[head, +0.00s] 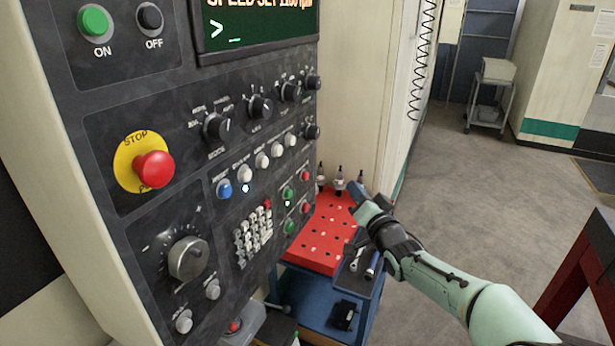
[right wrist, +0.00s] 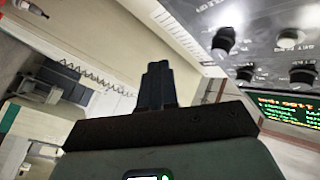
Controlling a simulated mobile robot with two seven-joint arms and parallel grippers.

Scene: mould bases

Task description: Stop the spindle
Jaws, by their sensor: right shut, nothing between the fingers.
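The machine control panel (head: 110,215) fills the left of the head view. A large red mushroom button (head: 153,170) on a yellow STOP plate sticks out of it. Lower right on the panel are two pairs of small buttons: an upper green button (head: 288,194) with an upper red button (head: 305,175), and a lower green button (head: 290,226) with a lower red button (head: 305,208). Their labels are too small to read. My right gripper (head: 354,188) is shut and empty, right of these buttons and apart from the panel. Its closed fingers show in the right wrist view (right wrist: 157,72).
A blue cart (head: 315,295) with a red perforated top (head: 318,250) holding tool holders stands beside the panel. A screen (head: 258,22), knobs and a keypad (head: 253,235) are on the panel. A grey trolley (head: 490,95) stands far back; the floor between is clear.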

